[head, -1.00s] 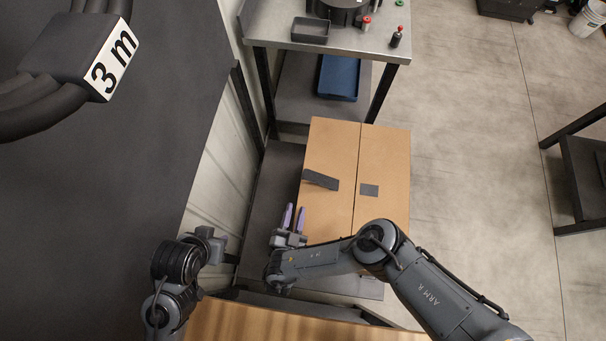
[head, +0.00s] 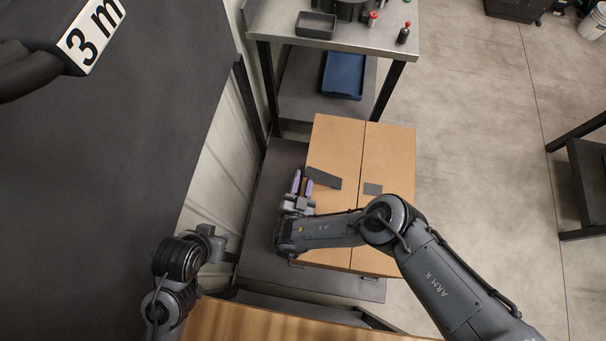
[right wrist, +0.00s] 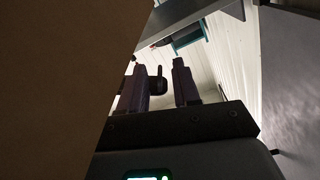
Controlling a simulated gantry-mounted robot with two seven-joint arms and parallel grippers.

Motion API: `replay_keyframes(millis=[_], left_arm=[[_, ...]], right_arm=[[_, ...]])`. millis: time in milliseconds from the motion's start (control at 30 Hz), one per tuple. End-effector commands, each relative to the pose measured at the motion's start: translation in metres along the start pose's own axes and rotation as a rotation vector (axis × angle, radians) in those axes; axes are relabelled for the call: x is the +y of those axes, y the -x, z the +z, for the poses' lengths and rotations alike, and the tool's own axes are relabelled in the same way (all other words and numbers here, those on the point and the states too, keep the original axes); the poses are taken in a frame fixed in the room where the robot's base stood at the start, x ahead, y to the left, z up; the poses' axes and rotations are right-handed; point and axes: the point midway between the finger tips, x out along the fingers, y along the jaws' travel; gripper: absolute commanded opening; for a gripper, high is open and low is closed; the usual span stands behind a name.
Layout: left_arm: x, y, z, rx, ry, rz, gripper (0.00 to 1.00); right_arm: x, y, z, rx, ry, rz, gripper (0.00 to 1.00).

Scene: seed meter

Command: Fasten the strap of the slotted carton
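The brown carton (head: 390,150) has a seam down its top. A dark grey strap (head: 323,178) lies on the left part of the top, its left end at the carton's left edge. My right gripper (head: 302,182) is open beside the carton's left edge, close to the strap's left end. In the right wrist view, a dark piece (right wrist: 157,82), probably the strap's end, shows between the spread fingers; contact cannot be told. My left gripper (head: 212,238) is at lower left, its fingers unclear.
The carton stands on a dark low surface (head: 262,235). Behind it is a metal table (head: 355,37) with a dark tray (head: 315,24) and small red-topped items. A blue tray (head: 343,75) lies on its lower shelf. A wooden surface (head: 260,322) is at the front.

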Motion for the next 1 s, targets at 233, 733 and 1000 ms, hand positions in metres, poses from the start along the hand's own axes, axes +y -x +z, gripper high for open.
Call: replay_keyframes(millis=[233,733,1000], left_arm=[[0.002,0.0,-0.0006,0.002,0.009,0.007,0.3],[0.0004,-0.0001,-0.0002,0.001,0.002,0.001,0.3],[-0.0012,-0.0002,0.0003,0.0,-0.004,-0.004,0.3]], right_arm=[[-0.0001,-0.0028,-0.0001,0.0,0.0,0.0,0.32],[-0.0001,-0.0024,-0.0001,0.0,0.0,0.0,0.0],[0.0004,-0.0026,-0.0002,0.001,0.002,0.0,0.0]])
